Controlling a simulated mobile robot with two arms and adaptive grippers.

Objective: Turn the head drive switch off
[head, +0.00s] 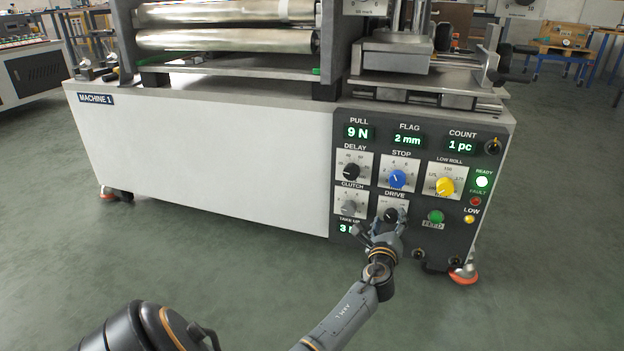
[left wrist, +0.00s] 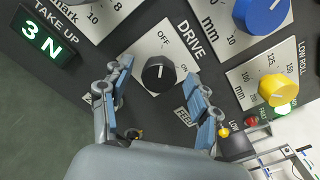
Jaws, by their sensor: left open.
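The drive switch is a black knob on a white plate marked OFF and ON, low on the machine's dark control panel. It shows in the head view (head: 391,215) under the word DRIVE, partly hidden by my gripper, and clearly in the left wrist view (left wrist: 158,74). I cannot tell for sure which mark its pointer faces. My left gripper (head: 378,229) is just in front of the knob. In the left wrist view the left gripper (left wrist: 160,96) is open, its blue-padded fingers spread to either side of the knob, with nothing held. My right gripper is not in view.
Close by are the grey clutch knob (head: 348,207), blue stop knob (head: 397,178), yellow low roll knob (head: 445,186), black delay knob (head: 351,171) and a green button (head: 436,216). The green ready lamp (head: 482,182) is lit. The floor before the machine is clear.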

